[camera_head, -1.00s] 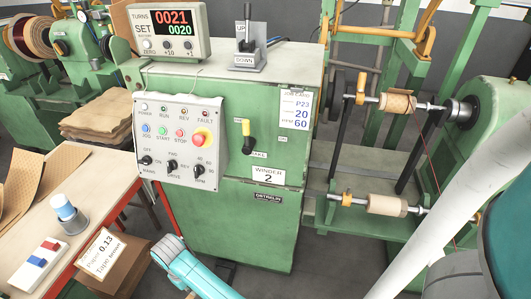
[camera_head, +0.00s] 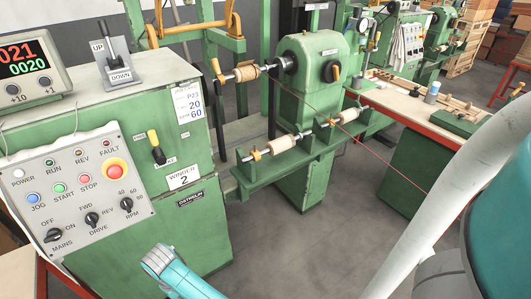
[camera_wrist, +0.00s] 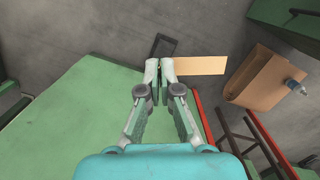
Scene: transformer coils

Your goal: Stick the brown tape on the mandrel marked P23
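My gripper (camera_wrist: 160,70) shows in the wrist view, its fingertips close together. A flat tan-brown strip (camera_wrist: 200,65), which looks like the brown tape, sticks out to the right from the fingertips. The head view does not show the gripper. In the head view a paper-wrapped mandrel (camera_head: 247,74) sits on the upper shaft of winder 2, with a thin red wire running from it to the lower right. The job card (camera_head: 189,102) on the cabinet reads P23. No marking is readable on the mandrel itself.
Two wrapped rolls (camera_head: 282,143) (camera_head: 347,115) sit on the lower green rail. The winder's green cabinet (camera_head: 130,180) with its control panel (camera_head: 75,190) stands at left. A bench (camera_head: 405,103) stands at right. The wrist view shows a cardboard box (camera_wrist: 262,80) and grey floor.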

